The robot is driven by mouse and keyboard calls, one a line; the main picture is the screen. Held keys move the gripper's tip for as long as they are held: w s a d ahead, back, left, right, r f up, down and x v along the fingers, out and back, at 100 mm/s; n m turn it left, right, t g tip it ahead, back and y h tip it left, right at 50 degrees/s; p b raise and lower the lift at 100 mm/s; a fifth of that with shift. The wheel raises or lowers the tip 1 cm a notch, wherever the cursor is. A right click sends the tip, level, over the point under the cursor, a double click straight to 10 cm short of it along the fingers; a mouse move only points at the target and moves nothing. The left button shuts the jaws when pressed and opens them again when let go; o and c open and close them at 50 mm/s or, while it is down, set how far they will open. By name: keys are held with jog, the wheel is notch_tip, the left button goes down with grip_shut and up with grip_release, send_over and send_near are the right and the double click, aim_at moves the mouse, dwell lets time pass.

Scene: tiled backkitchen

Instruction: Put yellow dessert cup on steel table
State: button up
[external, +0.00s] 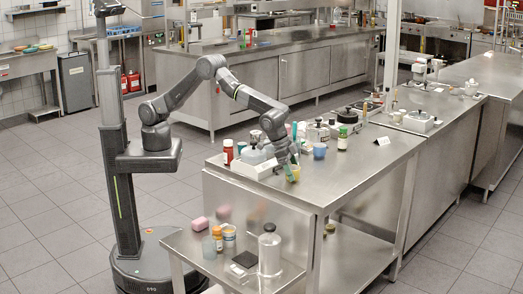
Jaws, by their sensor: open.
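A small yellow cup (295,174) is at the near edge of the steel table (345,187), right at the end of my arm. My gripper (291,172) points down over it and is open. My gripper partly hides the cup, and I cannot tell whether the cup stands between the fingers or just beside them. I also cannot tell whether it touches the tabletop.
A blue cup (319,151) stands right of my gripper. A white tray (254,165) with bottles lies to its left, with a red jar (228,151) beside it. A lower steel shelf (205,252) in front holds a glass jar (269,250).

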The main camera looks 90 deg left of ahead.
jog(key=shift+r, duration=0.1)
jog(key=shift+r, duration=0.2)
jog(key=b+v, duration=0.1)
jog(key=v, duration=1)
jog(key=shift+s+r+b, duration=0.2)
jog(key=shift+r+b, duration=0.15)
jog(key=shift+b, duration=0.05)
jog(key=shift+a+f, duration=0.1)
jog(key=shift+a, duration=0.05)
jog(key=p+x, duration=0.1)
jog(key=x, duration=1.1)
jog(key=shift+f+p, duration=0.25)
jog(key=shift+p, duration=0.15)
jog(key=shift+r, duration=1.7)
jog(key=shift+f, duration=0.1)
